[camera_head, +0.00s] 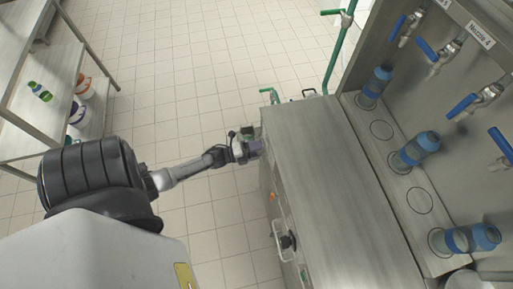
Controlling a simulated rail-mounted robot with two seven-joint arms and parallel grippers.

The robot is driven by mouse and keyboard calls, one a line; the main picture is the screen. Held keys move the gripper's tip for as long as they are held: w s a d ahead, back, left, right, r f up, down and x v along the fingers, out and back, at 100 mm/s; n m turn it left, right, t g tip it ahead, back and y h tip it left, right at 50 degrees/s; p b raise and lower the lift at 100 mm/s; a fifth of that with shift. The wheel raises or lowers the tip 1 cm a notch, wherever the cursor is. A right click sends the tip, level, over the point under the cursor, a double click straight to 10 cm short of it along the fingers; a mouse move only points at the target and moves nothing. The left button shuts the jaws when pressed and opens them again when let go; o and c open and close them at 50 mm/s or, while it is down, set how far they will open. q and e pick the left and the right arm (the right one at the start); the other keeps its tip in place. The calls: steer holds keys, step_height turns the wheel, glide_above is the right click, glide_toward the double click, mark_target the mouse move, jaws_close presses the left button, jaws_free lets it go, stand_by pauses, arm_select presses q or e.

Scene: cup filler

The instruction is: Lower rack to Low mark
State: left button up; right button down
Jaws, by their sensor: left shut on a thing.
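My left gripper (254,148) is at the left side of the steel cabinet, near its far corner. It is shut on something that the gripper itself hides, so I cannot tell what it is. A rack-like steel ledge (398,170) with round rings runs along the taps at the right. I see no Low mark. My right gripper is not in view.
The steel cabinet top (325,190) is bare. A handle (283,240) and a dark knob (288,242) stick out from its left side. Several blue-levered taps (480,98) hang above the ledge. Shelves (35,65) stand at the left, with open tiled floor between.

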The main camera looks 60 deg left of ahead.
arm_select(q)
steer(key=n, duration=0.3)
steer(key=shift+n+p, duration=0.3)
steer(key=shift+n, duration=0.1)
steer(key=n, duration=0.3)
steer(key=shift+n+p, duration=0.3)
steer(key=n, duration=0.3)
steer(key=shift+n, duration=0.4)
steer(key=n, duration=0.2)
steer(key=shift+r+n+p, duration=0.1)
steer(key=shift+n+p, duration=0.2)
steer(key=shift+p, duration=0.1)
steer(key=n, duration=1.2)
steer(key=shift+a, duration=0.1)
steer(key=shift+n, duration=0.3)
